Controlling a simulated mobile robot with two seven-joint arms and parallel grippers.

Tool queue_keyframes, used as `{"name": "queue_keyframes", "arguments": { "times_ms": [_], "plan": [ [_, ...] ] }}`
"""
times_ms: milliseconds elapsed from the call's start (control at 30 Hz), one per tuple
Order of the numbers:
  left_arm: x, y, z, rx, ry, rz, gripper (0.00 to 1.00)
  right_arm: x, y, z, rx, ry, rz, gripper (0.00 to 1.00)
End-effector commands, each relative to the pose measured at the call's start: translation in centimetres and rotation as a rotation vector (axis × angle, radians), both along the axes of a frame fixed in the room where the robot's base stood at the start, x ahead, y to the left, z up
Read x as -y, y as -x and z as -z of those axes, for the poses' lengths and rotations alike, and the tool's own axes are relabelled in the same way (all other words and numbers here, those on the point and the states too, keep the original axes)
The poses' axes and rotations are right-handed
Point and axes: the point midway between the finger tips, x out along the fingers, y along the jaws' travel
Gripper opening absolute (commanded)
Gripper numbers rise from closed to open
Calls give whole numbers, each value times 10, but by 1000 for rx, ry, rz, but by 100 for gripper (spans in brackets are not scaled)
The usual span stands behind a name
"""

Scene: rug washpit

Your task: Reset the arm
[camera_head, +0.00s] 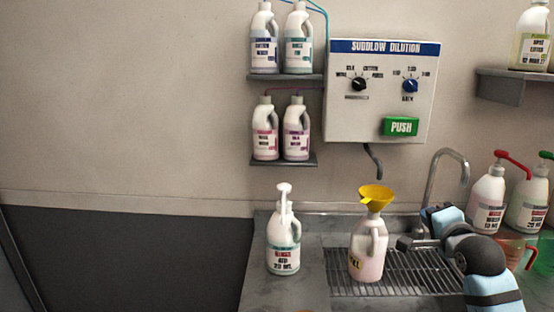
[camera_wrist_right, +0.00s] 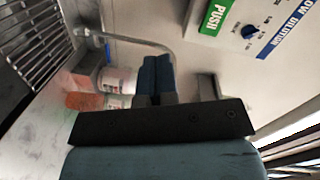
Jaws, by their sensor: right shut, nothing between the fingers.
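My right arm comes in from the lower right in the head view. Its gripper (camera_head: 408,243) is just right of a jug with a yellow funnel (camera_head: 374,196), over the right part of the drain grate. In the right wrist view the two blue fingers of the right gripper (camera_wrist_right: 155,60) lie side by side, shut with nothing between them. The jug (camera_head: 369,252) stands upright on the grate, and I cannot tell whether the gripper touches it. My left gripper is not in view.
A pump bottle (camera_head: 284,245) stands on the counter left of the grate (camera_head: 340,285). A faucet (camera_head: 446,155) rises behind my right gripper. Pump jugs (camera_head: 488,200) stand at the right, near a red-handled pitcher (camera_head: 512,252). The dilution panel (camera_head: 381,120) hangs above, beside shelved bottles.

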Motion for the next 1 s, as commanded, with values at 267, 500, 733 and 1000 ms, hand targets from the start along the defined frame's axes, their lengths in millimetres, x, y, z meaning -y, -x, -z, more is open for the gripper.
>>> {"name": "queue_keyframes", "arguments": {
  "times_ms": [267, 500, 733, 1000],
  "plan": [
    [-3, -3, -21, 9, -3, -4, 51, -48, 67, 163, -159, 439, -171, 0],
    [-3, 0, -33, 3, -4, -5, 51, -97, 183, 287, -245, 832, -402, 0],
    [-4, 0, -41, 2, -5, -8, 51, -133, 294, 352, -257, 1100, -597, 0],
    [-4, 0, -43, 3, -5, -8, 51, -145, 335, 368, -246, 1198, -668, 0]
  ]
}}
